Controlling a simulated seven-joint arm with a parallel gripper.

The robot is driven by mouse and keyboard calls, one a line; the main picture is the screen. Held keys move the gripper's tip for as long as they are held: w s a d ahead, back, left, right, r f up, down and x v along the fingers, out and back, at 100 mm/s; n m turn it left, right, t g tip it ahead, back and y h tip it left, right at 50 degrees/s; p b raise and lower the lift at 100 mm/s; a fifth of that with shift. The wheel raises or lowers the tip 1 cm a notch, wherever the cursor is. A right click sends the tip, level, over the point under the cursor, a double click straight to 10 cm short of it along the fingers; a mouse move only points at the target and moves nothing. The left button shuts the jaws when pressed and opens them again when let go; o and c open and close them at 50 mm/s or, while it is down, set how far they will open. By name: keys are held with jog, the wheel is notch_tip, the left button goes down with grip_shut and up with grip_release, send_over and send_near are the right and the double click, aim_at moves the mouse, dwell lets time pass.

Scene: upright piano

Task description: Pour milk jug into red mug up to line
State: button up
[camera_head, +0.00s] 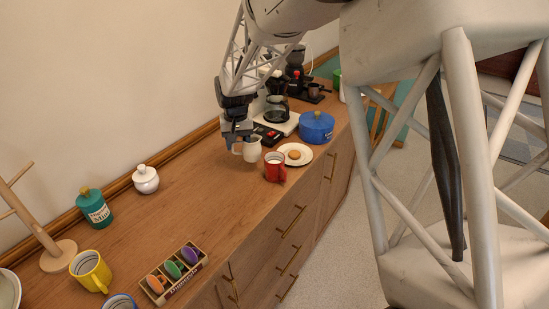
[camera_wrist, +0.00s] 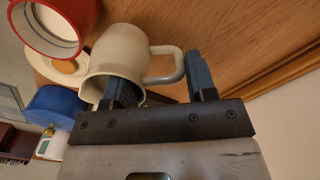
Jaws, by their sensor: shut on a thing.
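The cream milk jug (camera_head: 252,149) is near the middle of the wooden counter, roughly upright in the head view. My gripper (camera_head: 236,143) is shut on the jug's handle. In the wrist view the fingers of my gripper (camera_wrist: 162,85) stand on both sides of the jug handle, and the jug body (camera_wrist: 118,48) is just left of them. I cannot tell whether the jug touches the counter. The red mug (camera_head: 274,171) stands upright just right of and in front of the jug. The red mug (camera_wrist: 88,12) shows a pale interior in the wrist view; its line and fill level are unclear.
A white plate (camera_head: 305,160) with a round pastry and a blue pot (camera_head: 316,127) stand right of the mug. A coffee maker (camera_head: 277,115) is behind. A white lidded jar (camera_head: 145,180), green canister (camera_head: 94,208) and yellow mug (camera_head: 90,270) are left. The counter between is clear.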

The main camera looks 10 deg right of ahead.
jog(key=shift+s+a+f, duration=0.3)
jog(key=shift+s+a, duration=0.2)
jog(key=shift+s, duration=0.25)
jog(key=shift+s+a+f, duration=0.35)
jog(key=shift+s+a, duration=0.1)
jog(key=shift+s, duration=0.25)
jog(key=shift+s+a+f, duration=0.3)
jog(key=shift+s+a, duration=0.2)
jog(key=shift+s, duration=0.25)
jog(key=shift+d, duration=0.1)
jog(key=d+r+y, duration=0.7)
jog(key=d+y, duration=0.4)
jog(key=y, duration=0.3)
jog(key=shift+d+r+y, duration=0.3)
jog(key=shift+d+r, duration=0.05)
jog(key=shift+d+r+y, duration=0.2)
jog(key=shift+d+y, duration=0.4)
jog(key=shift+y, duration=0.6)
